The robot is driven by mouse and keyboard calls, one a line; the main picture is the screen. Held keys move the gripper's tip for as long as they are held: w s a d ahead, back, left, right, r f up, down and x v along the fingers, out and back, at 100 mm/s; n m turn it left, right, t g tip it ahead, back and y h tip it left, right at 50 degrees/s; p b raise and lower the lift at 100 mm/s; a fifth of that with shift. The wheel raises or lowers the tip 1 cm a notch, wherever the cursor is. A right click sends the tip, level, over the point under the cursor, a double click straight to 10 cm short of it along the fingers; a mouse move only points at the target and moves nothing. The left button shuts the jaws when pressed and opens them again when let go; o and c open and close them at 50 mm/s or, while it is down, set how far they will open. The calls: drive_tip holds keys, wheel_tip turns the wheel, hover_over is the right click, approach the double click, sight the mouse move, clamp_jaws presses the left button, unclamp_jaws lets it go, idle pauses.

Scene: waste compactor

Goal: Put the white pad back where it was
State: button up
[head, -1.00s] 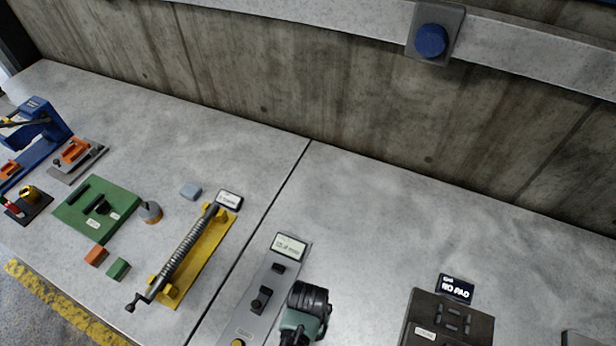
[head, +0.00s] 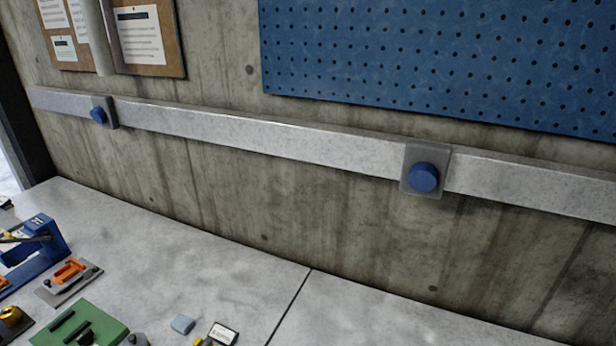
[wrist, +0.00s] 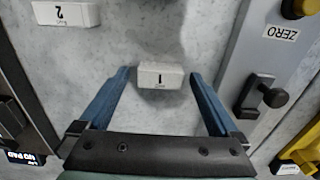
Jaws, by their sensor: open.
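A small white block marked 1 (wrist: 160,78) lies on the grey bench top in the wrist view. It appears between the tips of my gripper (wrist: 159,74), whose two blue fingers are spread wide with a visible gap on both sides of the block. How far the tips are above the bench I cannot tell. A second white block marked 2 (wrist: 67,13) lies at the upper left. Which of these is the white pad the frames do not settle. A dark device with a "NO PAD" display (wrist: 22,158) shows at the left edge. The head view does not show my gripper.
A grey panel labelled ZERO (wrist: 238,68) with a black lever (wrist: 258,97) runs along the right in the wrist view. The head view shows a blue wall button (head: 423,177), a pegboard (head: 440,60) and a green block (head: 95,325) on the bench.

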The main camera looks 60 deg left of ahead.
wheel_tip(320, 180, up, 12)
idle(0.5)
drive_tip(key=w+a+r+m+t+y, duration=0.3)
drive_tip(key=w+r+t, duration=0.5)
drive_tip(key=w+r, duration=1.15)
drive_tip(key=w+d+r+t+y, duration=0.1)
drive_tip(key=w+d+r+t, duration=0.2)
drive_tip(key=r, duration=0.4)
drive_tip(key=w+d+r+t, duration=0.2)
drive_tip(key=w+r+t, duration=0.15)
drive_tip(key=r, duration=0.35)
drive_tip(key=s+d+r+m+t+h, duration=0.1)
drive_tip(key=d+r+t, duration=0.35)
drive_tip(key=r, duration=0.75)
drive_tip(key=s+d+r+m+t, duration=0.1)
drive_tip(key=d+r+t, duration=0.2)
drive_tip(key=d+r, duration=0.55)
drive_tip(key=s+d+r+t+h, duration=0.1)
drive_tip(key=s+r, duration=0.3)
drive_tip(key=r, duration=0.4)
drive_tip(key=s+d+r+m+t+h, duration=0.1)
drive_tip(key=s+r+t, duration=0.3)
drive_tip(key=r, duration=0.4)
drive_tip(key=shift+s+d+h, duration=0.6)
drive_tip(key=shift+s+h, duration=0.1)
